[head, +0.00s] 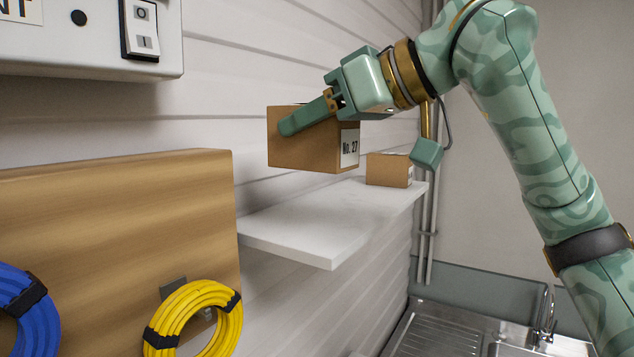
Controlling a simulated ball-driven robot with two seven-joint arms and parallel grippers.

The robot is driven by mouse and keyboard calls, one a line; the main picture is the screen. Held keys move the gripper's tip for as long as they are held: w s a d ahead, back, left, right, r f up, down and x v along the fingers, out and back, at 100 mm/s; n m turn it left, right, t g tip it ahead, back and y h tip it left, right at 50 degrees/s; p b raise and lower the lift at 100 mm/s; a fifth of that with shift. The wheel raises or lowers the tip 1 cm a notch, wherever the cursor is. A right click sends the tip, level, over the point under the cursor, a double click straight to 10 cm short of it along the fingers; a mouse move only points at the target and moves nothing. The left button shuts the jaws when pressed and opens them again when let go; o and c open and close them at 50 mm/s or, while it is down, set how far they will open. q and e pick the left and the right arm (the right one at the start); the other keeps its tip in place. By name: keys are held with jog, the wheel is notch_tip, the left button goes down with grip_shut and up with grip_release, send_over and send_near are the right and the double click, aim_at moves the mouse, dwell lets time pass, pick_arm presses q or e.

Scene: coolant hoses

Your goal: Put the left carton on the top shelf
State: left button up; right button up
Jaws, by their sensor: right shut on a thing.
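A brown carton (290,152) with a white label reading "No. 27" is held in my right gripper (308,118). One green finger lies across the carton's near face; the other finger is hidden behind it. The carton hangs roughly level above a white shelf (300,235), with what looks like a gap beneath it. A second, smaller-looking carton (387,170) stands at the far right end of the same shelf. Only this one shelf shows clearly. My left gripper does not show.
A wooden board (120,210) at the left carries a blue hose coil (25,315) and a yellow hose coil (190,315). A grey box with a switch (142,28) hangs above it. A steel sink (470,335) is at lower right. The shelf's near part is bare.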

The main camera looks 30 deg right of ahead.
jog(key=w+f, duration=0.2)
jog(key=w+d+f, duration=0.1)
jog(key=w+f, duration=0.3)
jog(key=shift+d+f, duration=0.1)
jog(key=shift+d, duration=0.25)
jog(key=f, duration=0.3)
jog(key=shift+d, duration=0.25)
jog(key=shift+f, duration=0.15)
jog(key=shift+a, duration=0.1)
jog(key=o, duration=1.1)
jog(key=shift+f, duration=0.15)
jog(key=shift+c, duration=0.2)
jog(key=shift+s+r, duration=0.1)
jog(key=shift+r, duration=0.1)
jog(key=v, duration=1.1)
jog(key=shift+s+d+r+b, duration=0.2)
jog(key=shift+s+d+b, duration=0.1)
jog(key=shift+b, duration=0.1)
